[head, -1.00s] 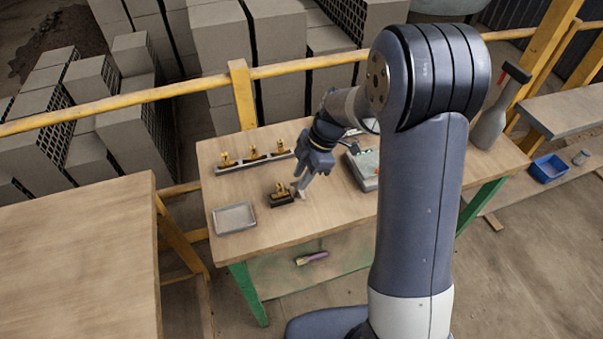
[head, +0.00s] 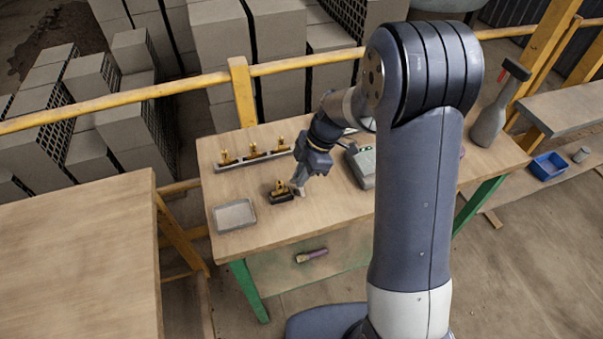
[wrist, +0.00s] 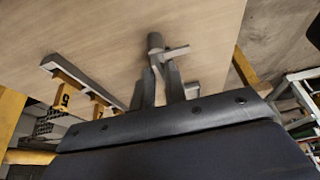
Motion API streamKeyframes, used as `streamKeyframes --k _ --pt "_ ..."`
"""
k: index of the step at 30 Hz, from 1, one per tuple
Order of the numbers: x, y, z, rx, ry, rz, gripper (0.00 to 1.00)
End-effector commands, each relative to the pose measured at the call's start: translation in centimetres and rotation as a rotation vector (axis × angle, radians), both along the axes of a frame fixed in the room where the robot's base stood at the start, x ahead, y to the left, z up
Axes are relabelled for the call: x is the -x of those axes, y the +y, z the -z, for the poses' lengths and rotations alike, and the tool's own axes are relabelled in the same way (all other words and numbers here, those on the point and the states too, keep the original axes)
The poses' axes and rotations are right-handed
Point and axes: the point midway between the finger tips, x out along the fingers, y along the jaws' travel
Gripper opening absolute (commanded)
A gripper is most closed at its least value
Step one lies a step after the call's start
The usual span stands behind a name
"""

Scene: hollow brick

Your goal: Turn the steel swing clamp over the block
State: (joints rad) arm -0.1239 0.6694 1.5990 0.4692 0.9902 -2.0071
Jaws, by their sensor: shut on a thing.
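A small dark block (head: 282,197) with a brass-coloured piece on top stands on the wooden table, right of the grey tray. My gripper (head: 297,188) is low over the table, just right of this block. In the wrist view my gripper (wrist: 163,78) has its two fingers close together around a steel part. A steel post with a short cross bar (wrist: 175,52), which looks like the swing clamp, shows at the fingertips. In the head view the clamp is too small and too covered by the gripper to make out. I cannot tell whether its bar lies over the block.
A rail (head: 250,160) with three brass-coloured fittings lies behind the block. An empty grey tray (head: 234,226) is at the table's left front. A grey-green box (head: 361,165) stands right of my gripper. The front middle of the table (head: 310,225) is clear.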

Motion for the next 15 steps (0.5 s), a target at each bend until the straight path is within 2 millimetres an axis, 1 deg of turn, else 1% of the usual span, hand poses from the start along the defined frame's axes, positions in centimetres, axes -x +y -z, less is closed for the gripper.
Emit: streamKeyframes --k 8,15 --pt "0.02 -0.03 0.32 -0.001 -0.003 0.080 0.00" --pt "0.14 -0.02 0.53 -0.002 -0.007 0.258 0.00"
